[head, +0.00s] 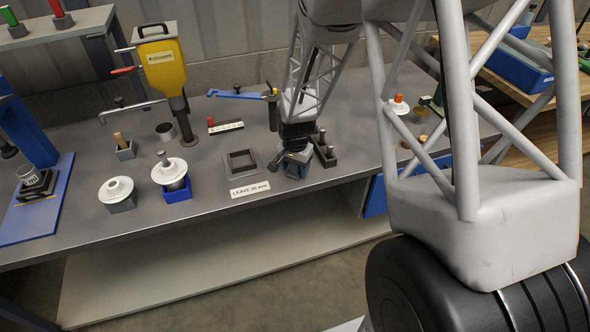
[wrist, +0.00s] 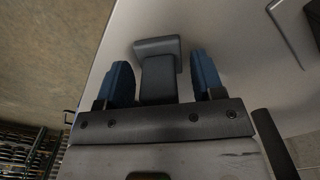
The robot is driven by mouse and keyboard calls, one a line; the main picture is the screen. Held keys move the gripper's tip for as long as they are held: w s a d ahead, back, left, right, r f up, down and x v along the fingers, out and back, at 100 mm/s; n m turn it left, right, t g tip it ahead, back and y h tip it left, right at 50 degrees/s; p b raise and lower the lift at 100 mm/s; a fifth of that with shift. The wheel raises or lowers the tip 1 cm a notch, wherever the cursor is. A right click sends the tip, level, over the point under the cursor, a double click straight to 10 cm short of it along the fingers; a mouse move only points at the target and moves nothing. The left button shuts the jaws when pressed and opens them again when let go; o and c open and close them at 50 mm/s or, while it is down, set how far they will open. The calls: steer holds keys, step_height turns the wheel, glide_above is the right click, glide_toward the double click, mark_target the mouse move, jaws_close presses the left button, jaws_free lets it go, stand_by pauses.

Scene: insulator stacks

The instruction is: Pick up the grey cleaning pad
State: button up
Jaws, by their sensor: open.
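The grey cleaning pad (wrist: 158,48) looks like a dark grey block with a wider flat head. In the wrist view it stands between the two blue fingers of my gripper (wrist: 160,76), with a gap showing on each side. The fingers are apart and do not visibly touch it. In the head view my gripper (head: 297,165) points down low over the bench, just right of a square dark frame (head: 242,161). There my gripper mostly hides the pad, and I cannot clearly separate the two.
A dark holder with pegs (head: 324,150) stands close to the right of my gripper. A "LEAVE 30 mm" label (head: 250,189) lies near the bench's front edge. A yellow dispenser (head: 163,66) stands behind.

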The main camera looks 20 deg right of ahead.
stand_by(0.3)
steer(key=c, duration=1.1)
steer(key=shift+r, duration=0.1)
steer(key=shift+r, duration=0.75)
step_height(320, 180, up, 2)
steer(key=shift+r, duration=0.1)
steer(key=s, duration=0.5)
steer(key=s+a, duration=0.1)
steer(key=s, duration=0.4)
steer(key=s+r, duration=0.1)
steer(key=s, duration=0.5)
steer(key=shift+a+r, duration=0.1)
steer(key=shift+a, duration=0.05)
